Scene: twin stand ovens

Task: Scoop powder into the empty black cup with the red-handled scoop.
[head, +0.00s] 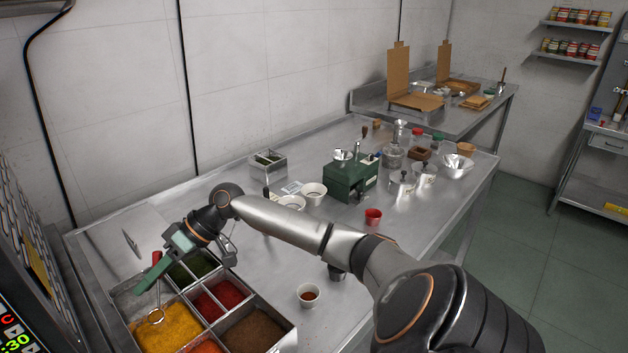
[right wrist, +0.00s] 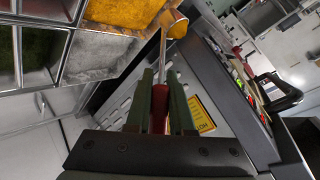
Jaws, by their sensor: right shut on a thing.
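My right gripper (head: 152,274) is shut on the red handle of the scoop (head: 156,258), above the left side of the powder tray (head: 287,340). In the right wrist view the red handle (right wrist: 160,105) sits between the green fingers, and the thin metal shaft leads to a round bowl. The bowl (right wrist: 176,24) looks filled with yellow powder. In the head view it shows over the yellow powder (head: 172,332); whether it touches the powder I cannot tell. A small dark cup (head: 337,272), apparently the black cup, is partly hidden below my right arm. My left gripper is not in view.
A white cup with reddish-brown contents (head: 308,296) stands right of the tray. A red cup (head: 373,216), a green machine (head: 350,180), white bowls (head: 314,193) and a metal bowl (head: 457,166) stand farther back. A dark oven front edges the left.

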